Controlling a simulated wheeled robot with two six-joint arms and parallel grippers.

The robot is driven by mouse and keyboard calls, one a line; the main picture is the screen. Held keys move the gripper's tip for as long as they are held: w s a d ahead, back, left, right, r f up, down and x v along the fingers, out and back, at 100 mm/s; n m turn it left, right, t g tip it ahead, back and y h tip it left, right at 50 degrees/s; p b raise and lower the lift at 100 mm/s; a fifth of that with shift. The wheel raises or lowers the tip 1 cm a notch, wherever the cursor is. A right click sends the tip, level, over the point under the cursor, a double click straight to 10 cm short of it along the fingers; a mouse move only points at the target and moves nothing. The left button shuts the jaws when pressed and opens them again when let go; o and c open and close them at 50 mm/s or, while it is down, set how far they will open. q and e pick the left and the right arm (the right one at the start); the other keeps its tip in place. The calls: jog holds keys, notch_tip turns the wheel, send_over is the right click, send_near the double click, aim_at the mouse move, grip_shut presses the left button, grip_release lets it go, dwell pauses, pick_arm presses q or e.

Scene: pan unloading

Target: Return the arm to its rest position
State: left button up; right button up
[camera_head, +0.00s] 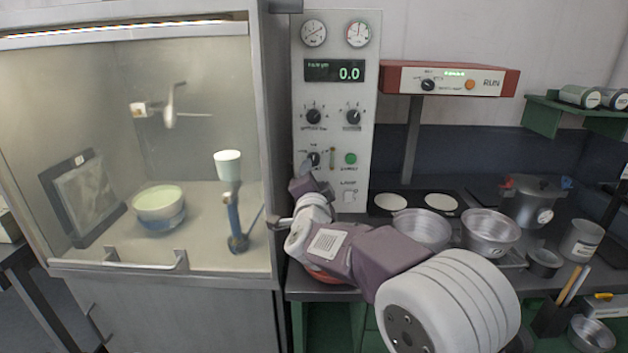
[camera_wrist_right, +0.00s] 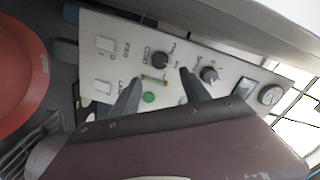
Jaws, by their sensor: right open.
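My right arm comes in from the lower right of the head view, and its gripper (camera_head: 308,180) is in front of the lower part of the grey control panel (camera_head: 334,92). In the right wrist view the two dark fingers (camera_wrist_right: 162,84) stand apart with nothing between them. The panel (camera_wrist_right: 225,92) with its knobs, white switches and green button lies beyond the fingertips. I cannot tell whether a finger touches it. My left gripper is not in view.
A glass-fronted cabinet (camera_head: 258,150) stands left of the gripper. Metal pans (camera_head: 490,232) and a lidded pot (camera_head: 533,200) crowd the counter to the right. A red-orange round thing (camera_wrist_right: 18,75) lies below the arm, partly hidden. A red-framed unit (camera_head: 450,80) hangs above.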

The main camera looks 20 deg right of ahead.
jog(key=s+d+r+n+g+p, duration=0.1)
jog(key=s+d+r+p, duration=0.1)
jog(key=d+r+p, duration=0.35)
jog(key=s+a+f+n+g+y+p, duration=0.25)
jog(key=s+f+n, duration=0.2)
jog(key=f, duration=0.45)
jog(key=s+a+f+n+g+y+p, duration=0.1)
jog(key=s+a+f+n+g+y, duration=0.2)
jog(key=s+f, duration=0.45)
jog(key=s+f+n+g, duration=0.6)
jog(key=s+f+g, duration=0.3)
jog(key=s, duration=0.9)
notch_tip(320, 180, down, 4)
jog(key=shift+r+g, duration=0.15)
jog(key=shift+g, duration=0.2)
